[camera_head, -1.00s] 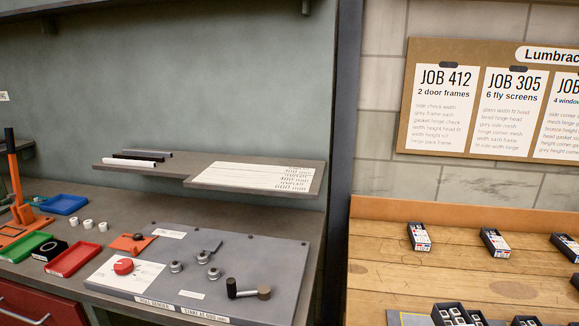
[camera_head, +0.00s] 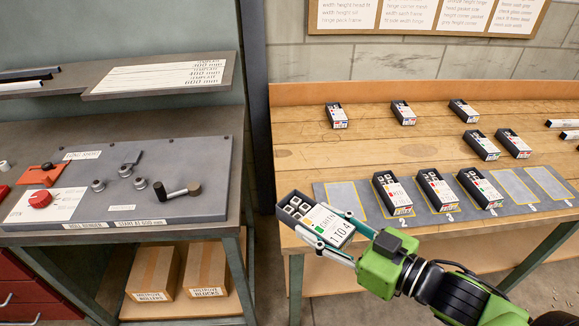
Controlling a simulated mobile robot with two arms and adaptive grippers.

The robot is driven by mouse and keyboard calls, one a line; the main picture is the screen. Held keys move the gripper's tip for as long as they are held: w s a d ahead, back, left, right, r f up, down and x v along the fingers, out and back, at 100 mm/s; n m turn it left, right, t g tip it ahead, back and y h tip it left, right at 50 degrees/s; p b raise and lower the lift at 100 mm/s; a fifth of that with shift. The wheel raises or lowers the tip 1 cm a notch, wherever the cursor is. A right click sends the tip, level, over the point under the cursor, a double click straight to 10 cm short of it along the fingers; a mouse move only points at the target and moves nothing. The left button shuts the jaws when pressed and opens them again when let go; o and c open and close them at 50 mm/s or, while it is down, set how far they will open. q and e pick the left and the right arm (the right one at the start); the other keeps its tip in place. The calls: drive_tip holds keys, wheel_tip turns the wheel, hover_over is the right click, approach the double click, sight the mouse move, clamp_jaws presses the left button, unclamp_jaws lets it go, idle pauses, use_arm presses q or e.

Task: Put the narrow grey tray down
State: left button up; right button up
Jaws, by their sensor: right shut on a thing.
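My right gripper (camera_head: 310,218) comes in from the lower right and is shut across a narrow dark grey tray (camera_head: 338,232). The tray holds several small pale pieces at its far end and has a white label reading "1 TO 4". It is held tilted in the picture, over or just in front of the front left corner of the wooden bench; its exact height I cannot tell. A grey mat (camera_head: 371,212) with yellow-outlined places lies on the bench beyond it. The mat's leftmost place shows bare. My left gripper is not in view.
Similar trays stand on mat places 2 (camera_head: 391,192), 3 (camera_head: 437,188) and 4 (camera_head: 480,186). More trays stand behind, such as one at the back left (camera_head: 336,116). A roll bender (camera_head: 140,185) is on the left bench.

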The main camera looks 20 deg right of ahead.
sight(299, 222)
drive_tip(key=shift+a, duration=0.1)
drive_tip(key=shift+w+a+r+n+g+y, duration=0.2)
drive_tip(key=shift+a+n+g+y, duration=0.55)
drive_tip(key=shift+n+g+y, duration=0.25)
drive_tip(key=shift+w+a+r+n+g+y, duration=0.1)
drive_tip(key=shift+w+a+n+g+y, duration=0.1)
drive_tip(key=shift+a+n+g+y, duration=0.75)
drive_tip(key=shift+w+a+n+y, duration=0.15)
drive_tip(key=shift+n+y, duration=0.2)
drive_tip(key=shift+y, duration=0.3)
drive_tip(key=shift+a+r+n+g, duration=0.1)
drive_tip(key=shift+a+n+g, duration=0.05)
drive_tip(key=shift+n+g, duration=0.2)
drive_tip(key=shift+w+a+r+n+g+y, duration=0.1)
drive_tip(key=shift+a+r+n+g+y, duration=0.05)
drive_tip(key=shift+a+n+g+y, duration=0.35)
drive_tip(key=shift+n+g, duration=0.25)
drive_tip(key=shift+g, duration=0.25)
